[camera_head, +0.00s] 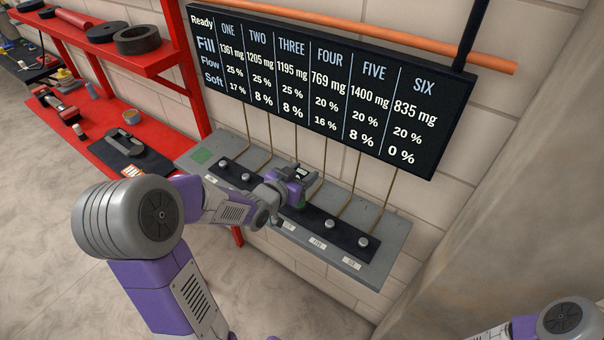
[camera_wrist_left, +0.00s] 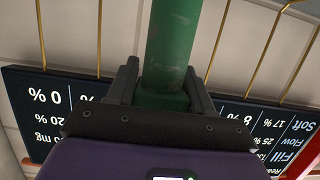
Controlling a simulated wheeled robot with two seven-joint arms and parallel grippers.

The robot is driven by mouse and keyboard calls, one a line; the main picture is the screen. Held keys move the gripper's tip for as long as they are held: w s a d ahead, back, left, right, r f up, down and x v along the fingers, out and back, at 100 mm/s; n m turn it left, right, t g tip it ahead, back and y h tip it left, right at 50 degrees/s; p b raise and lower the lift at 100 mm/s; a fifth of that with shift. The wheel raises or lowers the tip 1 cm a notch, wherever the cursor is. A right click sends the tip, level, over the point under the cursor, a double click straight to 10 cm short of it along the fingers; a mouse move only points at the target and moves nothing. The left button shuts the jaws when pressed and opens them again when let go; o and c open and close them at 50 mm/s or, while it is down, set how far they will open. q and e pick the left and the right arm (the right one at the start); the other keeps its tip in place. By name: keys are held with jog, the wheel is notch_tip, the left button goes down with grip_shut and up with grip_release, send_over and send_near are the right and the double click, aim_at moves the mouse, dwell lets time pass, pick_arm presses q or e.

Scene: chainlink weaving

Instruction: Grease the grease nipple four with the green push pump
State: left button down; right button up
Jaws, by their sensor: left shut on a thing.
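My left gripper (camera_head: 298,196) is shut on the green push pump (camera_wrist_left: 172,48), a green cylinder with a wider collar between the fingers in the left wrist view. In the head view only a little green shows under the gripper, over the middle of the black strip (camera_head: 346,236) with the grease nipples. Nipple five (camera_head: 329,224) and nipple six (camera_head: 363,242) show to its right; two more nipples show to its left. Nipple four is hidden behind the gripper, so I cannot tell whether the pump touches it. My right gripper is out of view.
The black display (camera_head: 328,85) hangs above the grey shelf (camera_head: 385,255); its FOUR column reads 769 mg, 20 %, 16 %. Thin brass pipes (camera_head: 352,190) run down behind the nipples. A red rack (camera_head: 75,110) with tools stands at left.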

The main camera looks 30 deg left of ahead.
pick_arm(q)
jog(key=shift+r+p, duration=1.3)
jog(key=shift+r, duration=0.85)
jog(key=shift+f, duration=0.1)
jog(key=shift+f+b, duration=1.4)
jog(key=shift+b, duration=0.15)
jog(key=shift+f, duration=0.2)
